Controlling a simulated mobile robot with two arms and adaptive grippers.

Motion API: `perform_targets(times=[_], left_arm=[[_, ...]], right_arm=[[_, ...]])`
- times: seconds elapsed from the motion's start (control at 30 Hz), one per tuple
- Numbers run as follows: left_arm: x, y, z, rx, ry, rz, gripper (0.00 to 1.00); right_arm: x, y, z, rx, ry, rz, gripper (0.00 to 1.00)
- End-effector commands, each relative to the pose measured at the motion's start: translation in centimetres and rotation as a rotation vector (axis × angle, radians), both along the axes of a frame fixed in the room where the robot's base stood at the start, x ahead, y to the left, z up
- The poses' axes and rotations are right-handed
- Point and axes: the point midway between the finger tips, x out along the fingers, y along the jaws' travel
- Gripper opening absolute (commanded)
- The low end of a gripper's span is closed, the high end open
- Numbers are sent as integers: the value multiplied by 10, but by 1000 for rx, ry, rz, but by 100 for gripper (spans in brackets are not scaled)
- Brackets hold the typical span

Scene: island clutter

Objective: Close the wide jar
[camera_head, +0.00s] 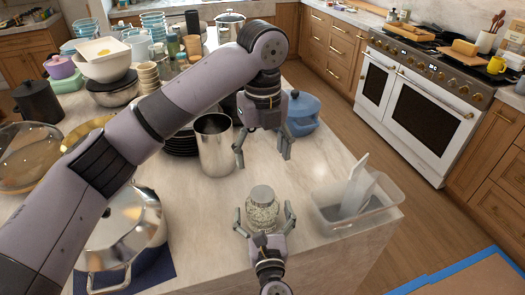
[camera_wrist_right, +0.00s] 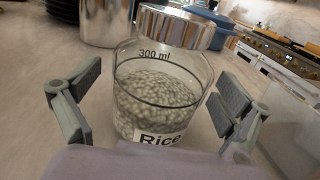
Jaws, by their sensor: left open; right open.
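The wide jar (camera_head: 263,217) is clear glass, filled with pale grains, and stands upright on the island counter. In the right wrist view the jar (camera_wrist_right: 160,90) shows a "300 ml" mark and a "Rice" label. A silver lid (camera_wrist_right: 178,27) sits on its top, also seen in the head view (camera_head: 262,194); I cannot tell whether it is fully seated. My right gripper (camera_head: 264,213) is open, its fingers either side of the jar with gaps to the glass. My left gripper (camera_head: 263,150) is open and empty, pointing down above and behind the jar.
A clear plastic bin (camera_head: 385,220) with a white item inside stands right of the jar. A metal cylinder (camera_head: 214,150) and a blue pot (camera_head: 302,112) stand behind it. A large steel pot (camera_head: 125,235) is at left. Counter near the jar is bare.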

Motion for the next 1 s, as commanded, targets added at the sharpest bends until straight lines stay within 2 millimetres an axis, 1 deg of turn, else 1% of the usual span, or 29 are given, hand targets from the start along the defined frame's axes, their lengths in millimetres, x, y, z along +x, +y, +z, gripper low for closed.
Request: perform_targets(times=[0.17,0.4,0.53,0.7,1.0], left_arm=[[0,0,0,0,0,0,71],[0,0,0,0,0,0,71],[0,0,0,0,0,0,71],[0,0,0,0,0,0,71],[0,0,0,0,0,0,71]], right_arm=[[-27,-2,-1,1,3,2,96],[-79,-8,-2,-1,5,1,96],[-100,-11,-1,0,3,1,96],[-114,-12,0,0,1,0,96],[-116,-12,0,0,0,0,96]])
